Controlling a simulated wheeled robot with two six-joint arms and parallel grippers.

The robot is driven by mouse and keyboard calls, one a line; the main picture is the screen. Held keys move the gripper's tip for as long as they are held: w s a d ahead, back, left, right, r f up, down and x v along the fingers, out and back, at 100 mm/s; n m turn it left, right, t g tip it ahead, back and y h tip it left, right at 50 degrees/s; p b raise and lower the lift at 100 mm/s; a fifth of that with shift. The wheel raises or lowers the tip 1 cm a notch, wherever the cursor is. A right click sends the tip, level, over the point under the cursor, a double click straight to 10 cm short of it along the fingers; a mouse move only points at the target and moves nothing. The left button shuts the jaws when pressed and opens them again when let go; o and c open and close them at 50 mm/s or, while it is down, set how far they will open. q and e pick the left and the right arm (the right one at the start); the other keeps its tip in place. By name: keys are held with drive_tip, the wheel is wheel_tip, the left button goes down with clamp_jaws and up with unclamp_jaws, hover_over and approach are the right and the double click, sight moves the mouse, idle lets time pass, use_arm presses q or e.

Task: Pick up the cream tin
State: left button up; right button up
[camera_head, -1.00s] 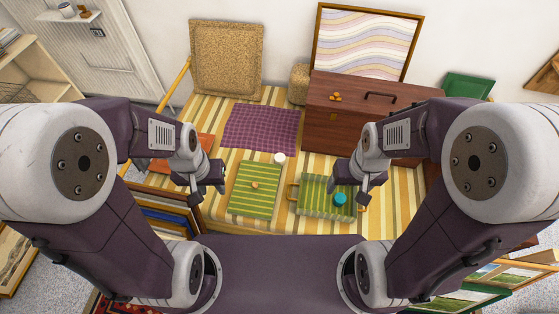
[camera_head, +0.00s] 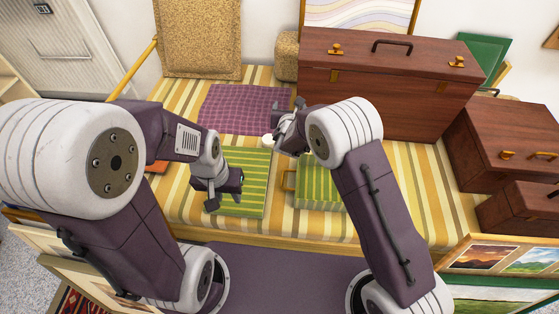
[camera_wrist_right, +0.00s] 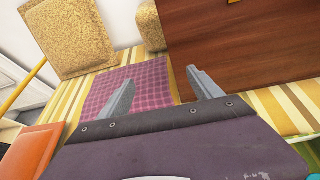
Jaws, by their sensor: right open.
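A small white round thing, likely the cream tin (camera_head: 268,140), shows in the head view at the near edge of the purple checked cloth. My right gripper (camera_head: 286,124) is beside it on its right and hides part of it. I cannot tell whether they touch. In the right wrist view the two fingers of the right gripper (camera_wrist_right: 163,90) are apart with nothing between them, and the tin does not show. My left gripper (camera_head: 225,196) is open and empty above the green striped mat (camera_head: 243,165).
A purple checked cloth (camera_head: 243,108) lies on the yellow striped cover (camera_head: 400,175). A large brown case (camera_head: 385,85) stands behind on the right. A green striped cushion or tray (camera_head: 320,195) is partly hidden by my right arm. More brown cases (camera_head: 510,135) stand far right.

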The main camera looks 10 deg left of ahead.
drive_tip(key=n+g+y+b, duration=0.1)
drive_tip(key=n+b, duration=0.1)
drive_tip(key=b, duration=0.3)
approach(269, 139)
drive_tip(key=shift+w+f, duration=0.3)
drive_tip(key=shift+w, duration=0.35)
drive_tip(key=shift+s+a+r, duration=0.1)
drive_tip(key=shift+a, duration=0.1)
drive_tip(key=b+x, duration=0.1)
drive_tip(key=x, duration=0.2)
drive_tip(key=shift+w, duration=0.35)
drive_tip(key=b+x, duration=0.1)
drive_tip(key=x, duration=0.1)
drive_tip(key=b+x, duration=0.2)
drive_tip(key=shift+w+f, duration=0.1)
drive_tip(key=shift+f, duration=0.5)
drive_tip(key=shift+w, duration=0.3)
use_arm(q)
wheel_tip(269, 139, down, 13)
drive_tip(key=shift+d+r, duration=0.1)
use_arm(e)
drive_tip(key=c, duration=1.6)
